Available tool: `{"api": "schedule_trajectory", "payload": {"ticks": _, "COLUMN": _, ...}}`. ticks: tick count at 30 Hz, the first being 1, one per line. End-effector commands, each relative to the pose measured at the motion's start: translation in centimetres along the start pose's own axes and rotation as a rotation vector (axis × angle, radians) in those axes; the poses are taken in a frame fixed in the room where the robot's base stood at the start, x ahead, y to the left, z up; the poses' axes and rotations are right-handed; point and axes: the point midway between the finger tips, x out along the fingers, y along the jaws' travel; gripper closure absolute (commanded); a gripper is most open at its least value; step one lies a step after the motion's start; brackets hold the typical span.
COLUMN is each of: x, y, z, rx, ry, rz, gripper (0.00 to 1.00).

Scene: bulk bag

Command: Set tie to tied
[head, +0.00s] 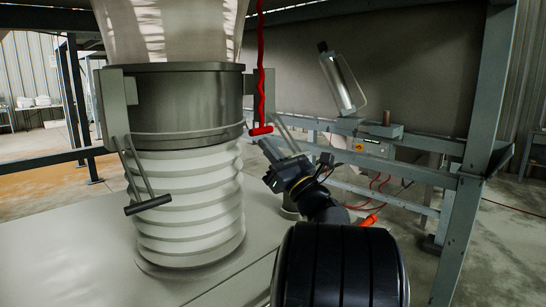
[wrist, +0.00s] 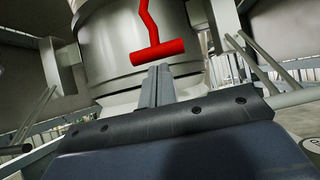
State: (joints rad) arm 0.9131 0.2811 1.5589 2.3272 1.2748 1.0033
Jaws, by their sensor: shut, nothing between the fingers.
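A red cord (head: 262,85) with a red T-shaped handle (head: 261,131) hangs beside the metal collar (head: 200,105); I take it to be the tie. The handle lies crosswise and also shows in the wrist view (wrist: 158,52). My gripper (head: 263,143) is shut and empty, its fingertips just below the handle in the head view. In the wrist view the fingertips (wrist: 158,70) point up at the handle; I cannot tell whether they touch it. A pale translucent bag neck (head: 170,30) goes down into the collar.
White bellows (head: 190,200) hang under the collar. A lever with a dark grip (head: 148,204) stands out at its left, and similar bars are at its right. A grey steel post (head: 478,150) and a bottle-like canister (head: 340,82) are at the right.

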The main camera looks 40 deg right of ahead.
Motion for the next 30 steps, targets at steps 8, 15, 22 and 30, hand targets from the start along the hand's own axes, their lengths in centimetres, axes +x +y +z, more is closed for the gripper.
{"api": "schedule_trajectory", "payload": {"ticks": 8, "x": 0.2, "y": 0.0, "z": 0.2, "rx": 0.0, "ry": 0.0, "rz": 0.001, "gripper": 1.0}}
{"api": "schedule_trajectory", "payload": {"ticks": 15, "x": 0.6, "y": 0.0, "z": 0.9, "rx": -0.001, "ry": -0.001, "rz": 0.001, "gripper": 1.0}}
{"api": "schedule_trajectory", "payload": {"ticks": 22, "x": 3.1, "y": 0.1, "z": 4.6, "rx": -0.004, "ry": -0.004, "rz": 0.003, "gripper": 1.0}}
{"api": "schedule_trajectory", "payload": {"ticks": 30, "x": 5.1, "y": 0.0, "z": 7.6, "rx": -0.001, "ry": -0.001, "rz": 0.001, "gripper": 1.0}}
